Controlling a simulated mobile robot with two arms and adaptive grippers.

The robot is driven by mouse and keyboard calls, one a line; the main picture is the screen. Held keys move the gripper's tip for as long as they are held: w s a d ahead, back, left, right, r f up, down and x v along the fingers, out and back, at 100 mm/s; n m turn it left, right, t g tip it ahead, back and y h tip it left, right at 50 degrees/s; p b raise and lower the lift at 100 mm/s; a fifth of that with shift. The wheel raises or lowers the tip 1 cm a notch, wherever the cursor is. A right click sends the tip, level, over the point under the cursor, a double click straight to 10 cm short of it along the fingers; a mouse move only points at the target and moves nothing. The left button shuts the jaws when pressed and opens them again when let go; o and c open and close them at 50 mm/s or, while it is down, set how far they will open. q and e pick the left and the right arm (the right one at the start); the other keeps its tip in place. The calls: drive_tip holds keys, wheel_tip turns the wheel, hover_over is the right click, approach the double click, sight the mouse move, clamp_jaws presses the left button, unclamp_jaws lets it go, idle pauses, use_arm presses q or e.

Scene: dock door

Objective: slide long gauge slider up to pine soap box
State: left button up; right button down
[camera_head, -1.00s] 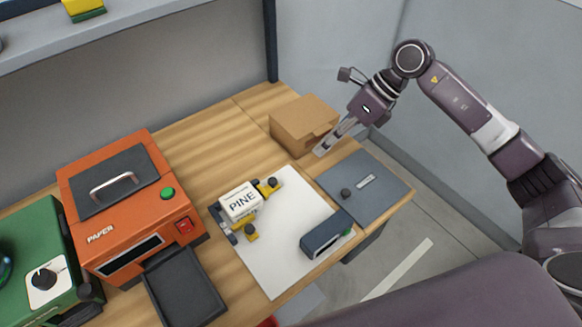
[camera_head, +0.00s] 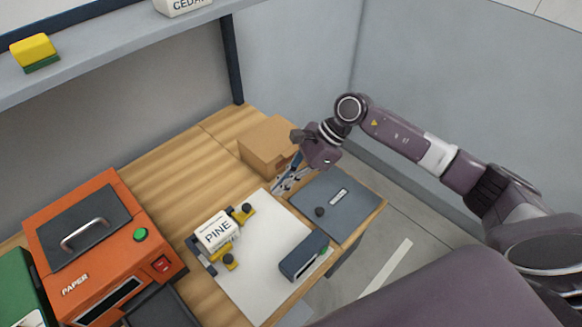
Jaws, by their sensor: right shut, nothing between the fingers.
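The white pine soap box (camera_head: 215,232), marked PINE, sits at the left side of a white board (camera_head: 262,290), beside a dark blue stop (camera_head: 203,262). One yellow slider with a dark knob (camera_head: 246,211) is by the box's upper right side. Another yellow slider with a dark knob (camera_head: 230,262) is by its lower side. I cannot tell for sure which is the long one, or whether either touches the box. My right gripper (camera_head: 280,188) is shut and empty, near the board's upper corner, apart from both sliders. My left gripper is out of view.
A cardboard box (camera_head: 265,142) stands right behind my right gripper. A grey plate with a knob (camera_head: 345,215) lies to the right. A dark blue block with a green button (camera_head: 303,259) sits on the board's right edge. An orange machine (camera_head: 100,250) stands left.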

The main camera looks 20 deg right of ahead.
drive_tip(key=p, duration=0.3)
approach(244, 213)
drive_tip(key=f, duration=0.2)
drive_tip(key=shift+w+a+f, duration=0.1)
drive_tip(key=shift+a+f, duration=0.2)
drive_tip(key=shift+f, duration=0.05)
drive_tip(key=shift+a+f, duration=0.25)
drive_tip(key=shift+a, duration=0.2)
